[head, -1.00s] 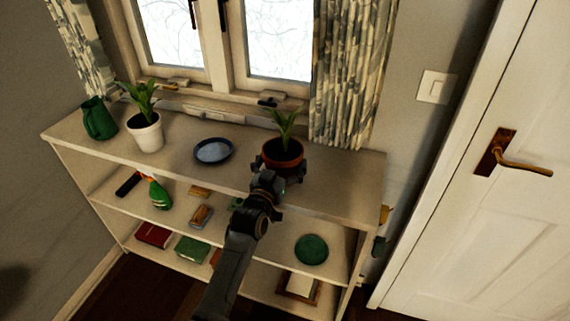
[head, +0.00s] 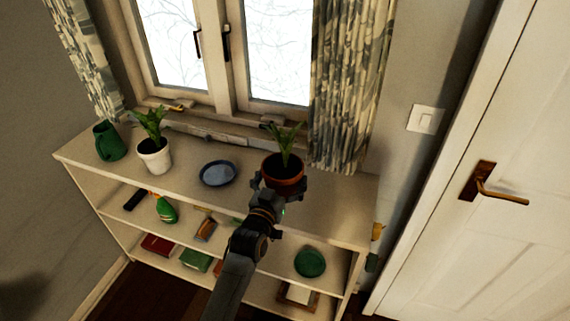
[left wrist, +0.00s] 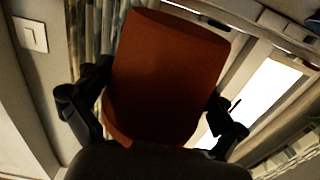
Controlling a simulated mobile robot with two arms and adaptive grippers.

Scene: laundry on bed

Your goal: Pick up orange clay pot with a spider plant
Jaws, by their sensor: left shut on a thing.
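The orange clay pot (head: 283,172) with a spider plant (head: 284,140) is over the right part of the shelf top. My left gripper (head: 279,186) is shut on the pot, one finger on each side of it. In the left wrist view the orange pot (left wrist: 168,78) fills the middle between the two dark fingers, and the plant is hidden. The pot seems slightly raised, but its underside is hidden by my gripper in the head view. My right gripper is not in view.
A blue plate (head: 217,174), a white pot with a plant (head: 154,155) and a green jug (head: 109,142) stand left on the shelf top (head: 335,215). The window and curtain (head: 343,90) are close behind. A door (head: 470,240) is at right.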

